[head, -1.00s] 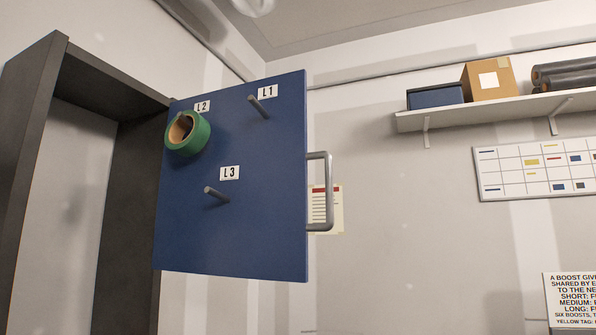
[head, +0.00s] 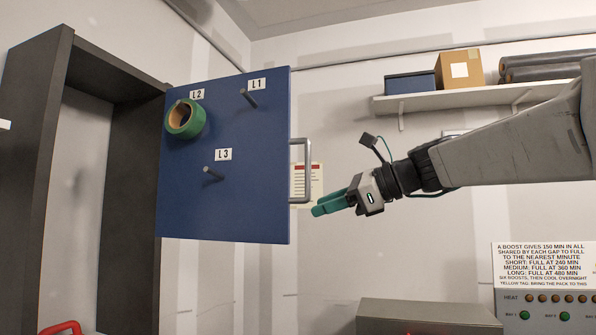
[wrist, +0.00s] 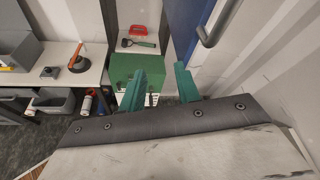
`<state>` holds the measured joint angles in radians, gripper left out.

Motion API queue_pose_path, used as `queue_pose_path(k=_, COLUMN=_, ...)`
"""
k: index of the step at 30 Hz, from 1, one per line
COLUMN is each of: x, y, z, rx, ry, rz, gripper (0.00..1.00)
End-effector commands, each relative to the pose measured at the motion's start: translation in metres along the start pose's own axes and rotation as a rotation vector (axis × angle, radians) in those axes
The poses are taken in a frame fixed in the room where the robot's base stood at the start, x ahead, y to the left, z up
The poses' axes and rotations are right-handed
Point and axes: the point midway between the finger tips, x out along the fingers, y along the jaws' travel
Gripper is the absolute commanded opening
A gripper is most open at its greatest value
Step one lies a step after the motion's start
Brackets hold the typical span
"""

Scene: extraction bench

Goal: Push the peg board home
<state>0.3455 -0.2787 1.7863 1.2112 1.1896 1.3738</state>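The blue peg board (head: 225,205) stands out from a dark cabinet frame (head: 35,170) on the left. It has pegs marked L1, L2 and L3. A green tape roll (head: 184,119) hangs at L2; the L1 peg (head: 248,97) and L3 peg (head: 212,173) are bare. A grey handle (head: 307,170) is on the board's right edge and shows in the wrist view (wrist: 211,30). My gripper (head: 326,205) points left, low and right of the handle, apart from it in the wrist view. Its green fingers (wrist: 160,88) are spread with nothing between them.
A shelf (head: 455,99) with boxes and dark rolls is on the back wall. A grey box (head: 430,315) and a panel with lamps (head: 545,305) stand lower right. The wrist view shows a green cabinet (wrist: 128,70) below and a bench (wrist: 60,78) at left.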

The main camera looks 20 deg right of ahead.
Motion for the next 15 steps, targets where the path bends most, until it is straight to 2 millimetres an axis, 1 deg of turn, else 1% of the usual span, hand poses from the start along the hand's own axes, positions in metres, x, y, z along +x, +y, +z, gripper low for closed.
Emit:
queue_pose_path(k=1, x=-0.007, y=-0.030, z=0.015, rx=0.106, ry=-0.069, rz=-0.046, gripper=0.32)
queue_pose_path(k=3, x=-0.017, y=-0.060, z=0.035, rx=0.236, ry=-0.162, rz=-0.085, gripper=0.32)
queue_pose_path(k=6, x=-0.029, y=-0.085, z=0.053, rx=0.350, ry=-0.251, rz=-0.110, gripper=0.32)
queue_pose_path(k=8, x=-0.031, y=-0.093, z=0.059, rx=0.385, ry=-0.280, rz=-0.114, gripper=0.32)
queue_pose_path(k=10, x=-0.027, y=-0.097, z=0.063, rx=0.404, ry=-0.294, rz=-0.114, gripper=0.32)
queue_pose_path(k=14, x=-0.010, y=-0.099, z=0.069, rx=0.405, ry=-0.296, rz=-0.112, gripper=0.32)
queue_pose_path(k=15, x=-0.003, y=-0.100, z=0.071, rx=0.405, ry=-0.295, rz=-0.111, gripper=0.32)
